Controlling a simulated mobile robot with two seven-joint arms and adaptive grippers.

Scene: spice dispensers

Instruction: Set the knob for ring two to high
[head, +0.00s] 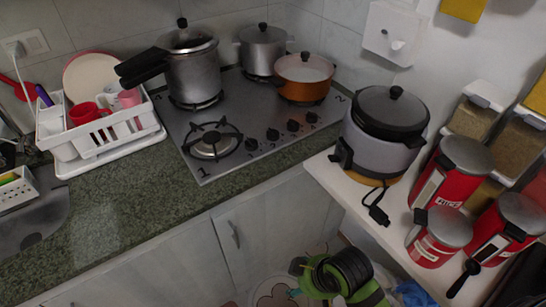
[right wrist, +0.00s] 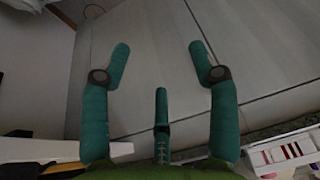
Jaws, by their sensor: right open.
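The stovetop (head: 240,105) is a steel plate set in the green stone counter. Four dark knobs sit in a slanting row along its front right part: one (head: 251,144), another (head: 272,134), a third (head: 293,125) and the last (head: 311,117) nearest the right edge. My right gripper (right wrist: 158,50) is open and empty in the right wrist view, in front of pale panels, with no knob in sight. My left gripper is not in view.
A pressure cooker (head: 192,70), a steel pot (head: 262,48) and an orange pot (head: 303,77) stand on the other burners. A rice cooker (head: 385,130) and red canisters (head: 452,170) stand on the right shelf. A dish rack (head: 100,140) is left. The front counter is clear.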

